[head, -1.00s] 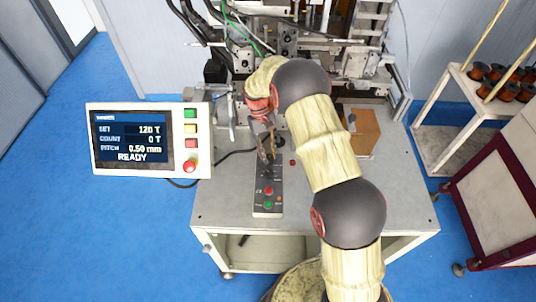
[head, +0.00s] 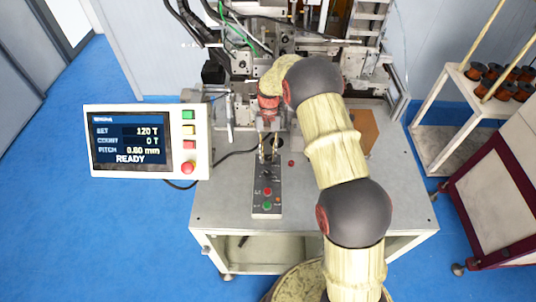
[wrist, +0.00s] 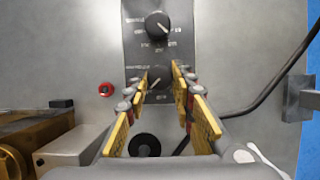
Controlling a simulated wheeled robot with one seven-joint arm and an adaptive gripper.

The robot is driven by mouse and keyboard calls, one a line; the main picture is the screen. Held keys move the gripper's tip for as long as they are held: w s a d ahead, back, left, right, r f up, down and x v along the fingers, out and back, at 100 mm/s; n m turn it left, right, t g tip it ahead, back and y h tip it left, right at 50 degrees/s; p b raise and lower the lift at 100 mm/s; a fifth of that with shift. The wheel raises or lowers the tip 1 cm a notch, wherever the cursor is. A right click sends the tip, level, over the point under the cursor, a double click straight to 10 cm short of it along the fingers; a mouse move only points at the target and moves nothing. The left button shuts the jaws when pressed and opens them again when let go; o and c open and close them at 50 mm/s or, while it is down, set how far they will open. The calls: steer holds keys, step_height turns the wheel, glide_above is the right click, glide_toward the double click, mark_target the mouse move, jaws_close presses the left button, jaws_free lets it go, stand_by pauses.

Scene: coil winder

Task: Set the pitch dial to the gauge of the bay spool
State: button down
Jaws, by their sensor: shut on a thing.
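My gripper (head: 268,158) points down at the far end of the grey control panel (head: 266,210). In the wrist view, the gripper (wrist: 158,78) has its fingertips on either side of a black dial (wrist: 157,78) and is shut on it. A second black dial (wrist: 157,25) sits clear of the fingers further up the panel. The dial markings are too small to read. The screen (head: 131,144) shows SET 120 T, COUNT 0 T, PITCH 0.60 mm and READY. I cannot make out which spool is the bay spool, nor any gauge label.
The panel's red button (head: 268,191) and green button (head: 267,206) lie nearer me. A separate red button (head: 292,163) is beside the panel. A brown box (head: 368,132) stands behind my arm. Several copper spools (head: 497,73) are on a rack at right. The table's front left is clear.

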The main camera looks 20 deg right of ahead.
steer(key=c, duration=1.5)
jaws_free()
steer(key=v, duration=1.2)
steer(key=shift+w, duration=0.1)
